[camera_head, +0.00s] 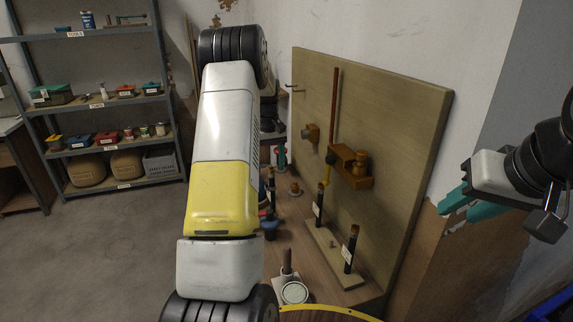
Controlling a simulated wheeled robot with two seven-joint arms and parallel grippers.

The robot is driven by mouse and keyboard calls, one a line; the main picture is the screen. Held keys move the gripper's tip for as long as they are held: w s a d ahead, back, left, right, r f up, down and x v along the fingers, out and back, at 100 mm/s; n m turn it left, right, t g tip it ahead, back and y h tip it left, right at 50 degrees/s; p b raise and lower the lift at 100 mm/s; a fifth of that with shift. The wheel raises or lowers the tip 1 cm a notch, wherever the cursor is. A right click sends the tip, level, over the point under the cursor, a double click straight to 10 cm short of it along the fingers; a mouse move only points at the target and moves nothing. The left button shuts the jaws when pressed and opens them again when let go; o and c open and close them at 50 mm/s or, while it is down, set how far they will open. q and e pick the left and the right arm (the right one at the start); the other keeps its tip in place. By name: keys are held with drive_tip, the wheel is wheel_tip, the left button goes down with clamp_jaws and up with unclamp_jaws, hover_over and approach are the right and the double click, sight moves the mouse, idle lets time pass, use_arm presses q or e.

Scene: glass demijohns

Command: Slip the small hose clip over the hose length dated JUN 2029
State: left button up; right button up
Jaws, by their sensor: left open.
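A similar dark upright piece (271,182) stands farther left, partly behind my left arm. The tags are too small to read, so I cannot tell which is JUN 2029. I cannot pick out the small hose clip. My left gripper (281,155) is open, small and partly hidden behind my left arm, over the bench's far end. My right gripper (466,204) is open and empty at the right, away from the hoses.
A wooden backboard (405,130) with an orange-brown bracket (350,180) rises behind the bench. A round pale dish (294,293) and a yellow curved strip (335,311) are at the front. Shelves (95,101) stand at the left. My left arm covers much of the bench's left side.

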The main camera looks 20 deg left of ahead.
use_arm(q)
wheel_tip(320, 180, up, 6)
idle(0.5)
